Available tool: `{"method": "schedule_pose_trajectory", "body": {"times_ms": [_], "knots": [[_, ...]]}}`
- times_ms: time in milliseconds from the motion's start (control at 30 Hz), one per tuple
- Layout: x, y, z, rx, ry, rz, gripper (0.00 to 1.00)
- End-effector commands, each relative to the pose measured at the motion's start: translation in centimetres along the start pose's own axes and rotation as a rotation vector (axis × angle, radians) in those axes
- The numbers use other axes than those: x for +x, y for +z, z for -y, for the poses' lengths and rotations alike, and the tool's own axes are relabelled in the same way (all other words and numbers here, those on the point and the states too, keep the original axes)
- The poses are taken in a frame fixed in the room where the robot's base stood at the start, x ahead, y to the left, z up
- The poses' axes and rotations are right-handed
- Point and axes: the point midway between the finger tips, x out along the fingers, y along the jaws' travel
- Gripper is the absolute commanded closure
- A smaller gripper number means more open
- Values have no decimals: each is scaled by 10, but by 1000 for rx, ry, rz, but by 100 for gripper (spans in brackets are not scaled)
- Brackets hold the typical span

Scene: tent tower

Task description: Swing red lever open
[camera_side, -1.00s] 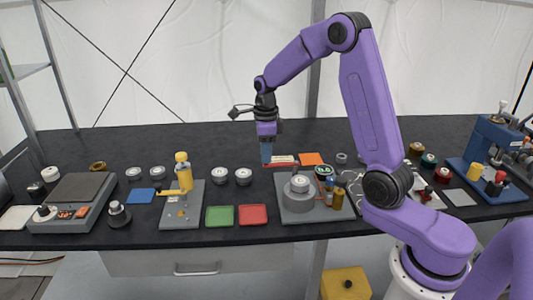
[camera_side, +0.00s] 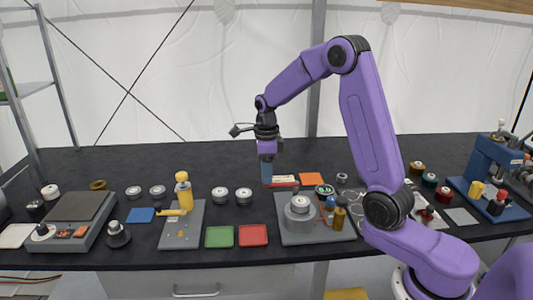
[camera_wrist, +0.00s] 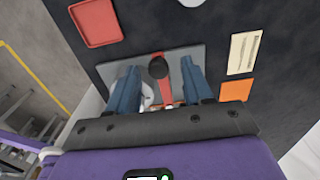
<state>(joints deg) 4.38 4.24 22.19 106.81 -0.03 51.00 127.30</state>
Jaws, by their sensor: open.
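The red lever (camera_wrist: 164,80) shows in the wrist view as a red bar with a black knob (camera_wrist: 158,67) at its end, above a grey base plate (camera_wrist: 192,57). My open gripper (camera_wrist: 160,72) has one blue finger on each side of the lever. I see no clear contact. In the side view my gripper (camera_side: 267,175) points down at the left end of the red lever (camera_side: 285,185), beside the base plate (camera_side: 318,237) with its round grey housing (camera_side: 299,210). The fingers hide the knob there, and my gripper body hides the lever's base in the wrist view.
A cream label (camera_wrist: 244,53) and an orange square (camera_wrist: 237,89) lie behind the fixture. A red tray (camera_side: 253,235) and a green tray (camera_side: 219,237) lie left of it. Small bottles (camera_side: 340,218) stand at the plate's right. Bare table lies behind my gripper.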

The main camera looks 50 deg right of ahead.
Motion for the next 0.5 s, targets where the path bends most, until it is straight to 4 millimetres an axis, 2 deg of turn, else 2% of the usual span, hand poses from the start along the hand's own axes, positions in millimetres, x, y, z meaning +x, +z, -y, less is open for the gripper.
{"method": "schedule_pose_trajectory", "body": {"times_ms": [167, 500], "knots": [[-24, 0, 1, 0, -5, 4, 50], [-96, 1, 1, 1, -7, 5, 50]]}}
